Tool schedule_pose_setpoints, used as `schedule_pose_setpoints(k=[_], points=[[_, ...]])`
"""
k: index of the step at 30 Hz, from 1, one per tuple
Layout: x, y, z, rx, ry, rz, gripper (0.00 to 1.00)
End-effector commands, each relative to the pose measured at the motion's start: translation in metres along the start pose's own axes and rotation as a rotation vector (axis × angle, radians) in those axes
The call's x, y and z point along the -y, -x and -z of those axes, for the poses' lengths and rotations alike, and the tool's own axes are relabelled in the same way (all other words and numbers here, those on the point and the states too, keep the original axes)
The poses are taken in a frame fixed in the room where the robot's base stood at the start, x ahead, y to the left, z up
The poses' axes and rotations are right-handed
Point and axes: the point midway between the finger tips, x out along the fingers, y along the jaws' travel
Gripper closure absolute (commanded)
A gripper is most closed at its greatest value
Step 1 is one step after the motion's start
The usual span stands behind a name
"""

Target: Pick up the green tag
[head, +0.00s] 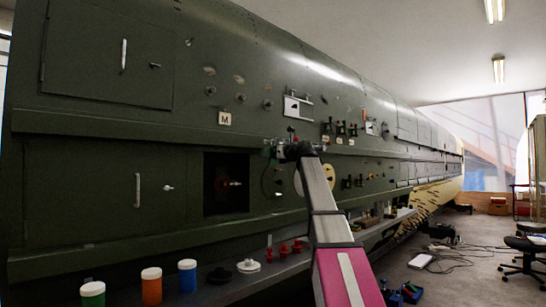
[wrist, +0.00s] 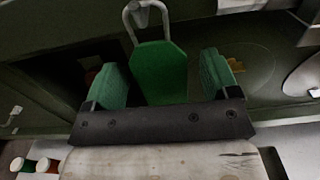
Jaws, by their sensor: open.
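The green tag (wrist: 160,72) is a flat plate with clipped upper corners. It hangs from a metal loop at the top middle of the wrist view. My gripper (wrist: 164,66) is open, with one green-padded finger to the left of the tag and one to the right. Gaps show between the tag and both pads. The tag's lower edge is hidden behind the dark gripper body. In the head view, my gripper (head: 284,149) is up near the dark green fuselage side; the tag is too small to tell apart there.
The fuselage wall (head: 100,155) carries handles, knobs and a square dark opening (head: 226,184) left of my arm. A ledge below holds a green-bodied jar (head: 93,294), an orange jar (head: 152,288), a blue jar (head: 187,277) and red parts. Cables lie on the floor at right.

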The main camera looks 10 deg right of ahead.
Motion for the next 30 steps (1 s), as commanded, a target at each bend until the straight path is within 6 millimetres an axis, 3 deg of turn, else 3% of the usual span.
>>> schedule_pose_setpoints(k=[4,12,17,21,30], points=[[0.001,-0.022,-0.001,0.0,0.0,0.0,0.19],[0.001,-0.025,0.0,0.0,0.0,0.001,0.19],[0.001,-0.025,0.0,0.0,0.0,0.001,0.71],[0.001,-0.025,0.0,0.0,0.0,0.001,0.76],[0.001,-0.025,-0.003,0.0,0.0,0.001,0.76]])
